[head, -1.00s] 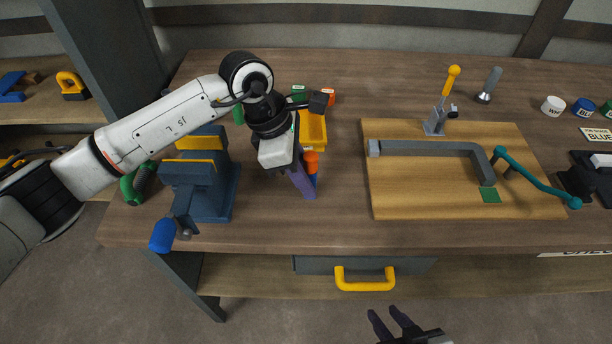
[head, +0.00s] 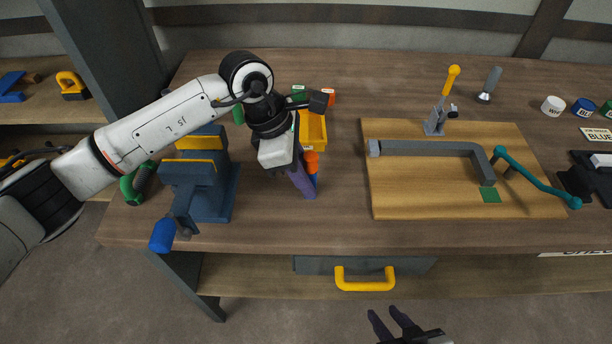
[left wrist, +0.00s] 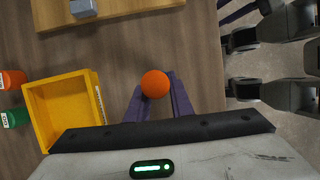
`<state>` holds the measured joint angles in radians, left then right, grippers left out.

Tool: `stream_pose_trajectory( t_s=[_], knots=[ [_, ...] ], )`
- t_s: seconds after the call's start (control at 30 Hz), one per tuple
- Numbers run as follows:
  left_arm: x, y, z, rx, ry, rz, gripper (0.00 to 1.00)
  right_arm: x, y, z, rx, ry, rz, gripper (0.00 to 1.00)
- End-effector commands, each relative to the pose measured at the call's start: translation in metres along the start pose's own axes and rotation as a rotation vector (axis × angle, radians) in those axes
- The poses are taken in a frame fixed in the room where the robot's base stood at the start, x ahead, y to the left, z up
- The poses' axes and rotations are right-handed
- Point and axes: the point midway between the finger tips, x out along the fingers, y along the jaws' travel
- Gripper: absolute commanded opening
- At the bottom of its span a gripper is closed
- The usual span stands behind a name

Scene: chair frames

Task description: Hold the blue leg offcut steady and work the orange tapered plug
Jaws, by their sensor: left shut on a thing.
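The orange tapered plug (head: 311,161) shows beside my left gripper in the head view. It is a round orange top between the fingers in the left wrist view (left wrist: 155,84). A narrow strip of the blue leg offcut (head: 315,180) shows below the plug; the rest is hidden by the gripper. My left gripper (head: 309,193) points down at the bench, its purple fingers shut on the offcut. How deep the plug sits in the offcut cannot be told. My right gripper (head: 392,322) is open and empty in front of the bench, low in the head view.
A yellow bin (head: 313,130) stands just behind the plug. A blue vise (head: 205,185) is on the left. A wooden board (head: 420,205) with a grey bent bar and clamp lies to the right. Bare bench lies between gripper and board.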

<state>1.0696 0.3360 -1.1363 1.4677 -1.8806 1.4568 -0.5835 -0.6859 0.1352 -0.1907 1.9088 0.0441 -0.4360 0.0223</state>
Motion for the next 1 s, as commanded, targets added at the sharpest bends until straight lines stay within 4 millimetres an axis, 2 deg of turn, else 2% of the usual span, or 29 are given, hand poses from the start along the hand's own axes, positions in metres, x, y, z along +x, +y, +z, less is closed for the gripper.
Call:
stream_pose_trajectory(
  t_s=[1.0],
  knots=[
    [0.0017, -0.0009, -0.0015, -0.001, 0.004, -0.003, 0.0, 0.0068, 0.0007, 0.007, 0.0, 0.0, 0.0, 0.31]
  ],
)
